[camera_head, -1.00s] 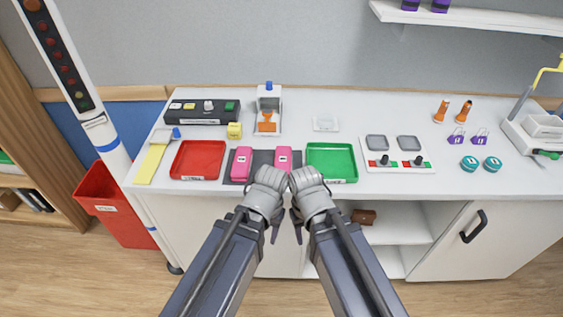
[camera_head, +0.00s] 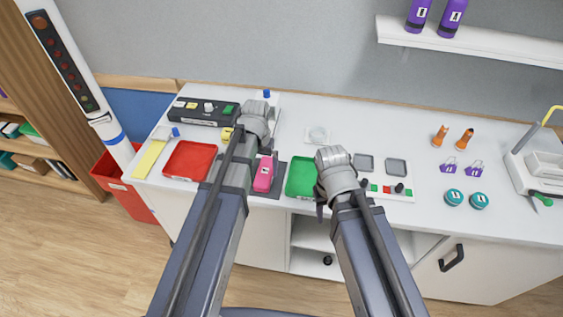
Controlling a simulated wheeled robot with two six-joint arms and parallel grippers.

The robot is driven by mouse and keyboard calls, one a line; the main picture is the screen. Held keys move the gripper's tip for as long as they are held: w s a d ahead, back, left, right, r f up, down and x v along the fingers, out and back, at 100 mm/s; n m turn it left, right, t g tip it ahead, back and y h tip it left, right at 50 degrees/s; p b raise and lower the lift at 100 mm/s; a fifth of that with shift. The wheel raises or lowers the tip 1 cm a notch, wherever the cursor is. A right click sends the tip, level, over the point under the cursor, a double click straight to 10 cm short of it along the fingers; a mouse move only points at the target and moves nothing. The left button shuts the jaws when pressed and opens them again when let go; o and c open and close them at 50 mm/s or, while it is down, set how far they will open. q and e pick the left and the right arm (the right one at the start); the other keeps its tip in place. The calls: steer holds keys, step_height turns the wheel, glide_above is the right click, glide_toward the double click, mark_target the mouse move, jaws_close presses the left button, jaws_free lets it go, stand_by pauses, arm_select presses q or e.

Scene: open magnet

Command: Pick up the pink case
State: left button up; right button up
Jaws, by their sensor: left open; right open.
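A pink case (camera_head: 264,174) with a white label stands on a dark mat (camera_head: 266,194) between the red tray and the green tray. A second pink case seen earlier on the mat's left is now hidden behind my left arm. My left gripper (camera_head: 267,143) is over the table, just above and behind the visible pink case in the picture; it is open and appears empty, its fingers partly hidden by its wrist. My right gripper (camera_head: 321,203) is open and appears empty at the right front edge of the green tray (camera_head: 300,178).
The red tray (camera_head: 190,161) lies left of my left arm. A black rack (camera_head: 202,112) and a yellow block (camera_head: 227,134) sit behind it. A switch panel (camera_head: 394,188) is right of my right gripper. The table's back middle is mostly clear, apart from a small clear dish (camera_head: 318,135).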

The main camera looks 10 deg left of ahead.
mark_target(263, 178)
arm_select(q)
steer(key=shift+w+a+r, duration=0.25)
steer(key=shift+w+r, duration=0.1)
steer(key=shift+w, duration=0.1)
steer(key=shift+f+b, duration=1.3)
steer(key=shift+f, duration=0.1)
arm_select(e)
steer(key=shift+w+d+f, duration=0.1)
steer(key=shift+d+f, duration=0.1)
steer(key=shift+f, duration=0.75)
arm_select(q)
steer(key=f+b, duration=0.5)
steer(key=shift+w+d+f, duration=0.15)
steer(key=shift+w, duration=0.15)
arm_select(e)
step_height(263, 178, down, 5)
steer(key=shift+f, duration=0.1)
arm_select(q)
steer(key=shift+c, duration=0.2)
steer(key=c, duration=1.4)
steer(key=shift+r, duration=0.25)
